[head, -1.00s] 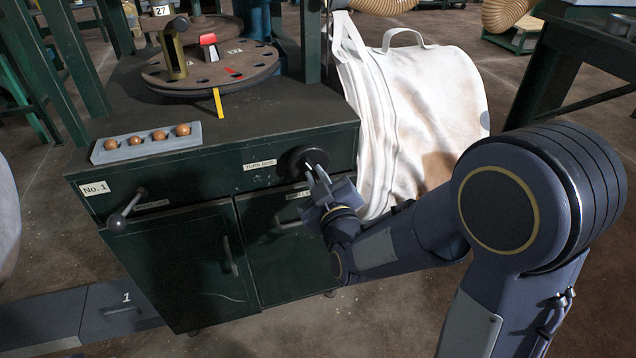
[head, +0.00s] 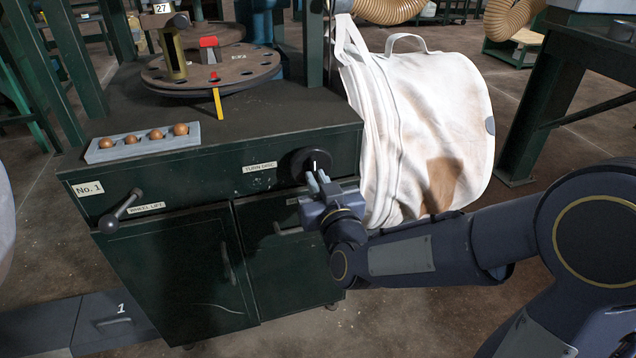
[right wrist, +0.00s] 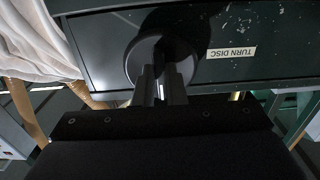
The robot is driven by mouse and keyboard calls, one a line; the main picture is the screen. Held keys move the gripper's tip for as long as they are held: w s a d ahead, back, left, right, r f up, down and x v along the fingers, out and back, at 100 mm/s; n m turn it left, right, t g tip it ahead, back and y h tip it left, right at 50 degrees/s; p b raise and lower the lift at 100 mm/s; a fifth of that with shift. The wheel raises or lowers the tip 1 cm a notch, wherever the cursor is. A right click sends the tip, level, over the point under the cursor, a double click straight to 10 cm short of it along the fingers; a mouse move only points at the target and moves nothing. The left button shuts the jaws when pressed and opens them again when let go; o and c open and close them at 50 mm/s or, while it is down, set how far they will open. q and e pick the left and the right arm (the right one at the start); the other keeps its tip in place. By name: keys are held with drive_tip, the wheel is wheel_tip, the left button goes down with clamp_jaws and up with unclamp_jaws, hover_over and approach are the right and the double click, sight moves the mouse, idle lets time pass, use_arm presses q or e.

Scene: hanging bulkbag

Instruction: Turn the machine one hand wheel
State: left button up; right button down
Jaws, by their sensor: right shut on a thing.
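The machine one cabinet (head: 190,240) is dark green, with a "No. 1" label at its left. Its black round hand wheel (head: 308,160) sits on the front's upper right, beside a "TURN DISC" label (head: 260,167). My right gripper (head: 318,178) is at the wheel from below and in front. In the right wrist view, the gripper's fingers (right wrist: 162,88) are closed on a part at the face of the wheel (right wrist: 160,52); the fingers hide most of that part. The slotted disc (head: 215,70) with a red-topped block lies on top of the machine. My left gripper is not in view.
A grey tray (head: 103,155) with several brown balls lies on the top's front left. A lever (head: 120,211) marked "WHEEL LIFT" juts out at the left front. A white bulk bag (head: 440,130) hangs just right of the machine, near my right arm.

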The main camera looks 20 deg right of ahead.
idle(0.3)
drive_tip(key=c, duration=1.5)
unclamp_jaws()
drive_tip(key=s+p, duration=0.2)
drive_tip(key=s, duration=0.6)
drive_tip(key=shift+d, duration=0.1)
drive_tip(key=shift+w, duration=0.1)
